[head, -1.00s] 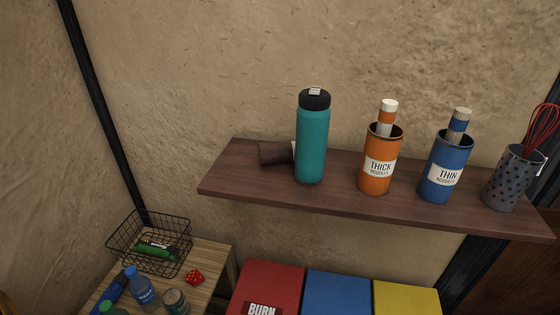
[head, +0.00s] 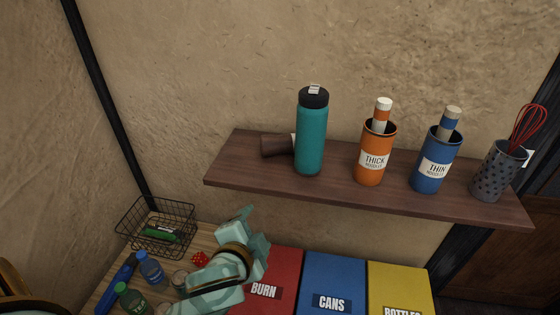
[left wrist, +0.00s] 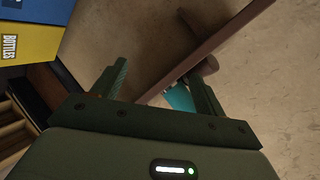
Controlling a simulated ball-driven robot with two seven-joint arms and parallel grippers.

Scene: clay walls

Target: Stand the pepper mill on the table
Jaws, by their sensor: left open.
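A dark brown cylinder, which looks like the pepper mill (head: 275,145), lies on its side at the left part of the wall shelf (head: 230,170). Its right end is partly hidden behind a teal bottle (head: 311,135) that stands upright. My left gripper (head: 250,230) is open and empty, below and left of the shelf, apart from the mill. In the left wrist view its open fingers (left wrist: 162,88) point towards the tilted shelf edge, with a bit of teal bottle (left wrist: 181,98) and a brown rounded shape beyond. My right gripper is not in view.
An orange can (head: 375,153), a blue can (head: 436,161) and a dotted utensil holder (head: 497,172) stand farther right on the shelf. Below are red (head: 284,267), blue (head: 333,272) and yellow (head: 400,285) bins. The wooden table (head: 112,290) at lower left holds a wire basket (head: 157,225), bottles and a red die (head: 200,258).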

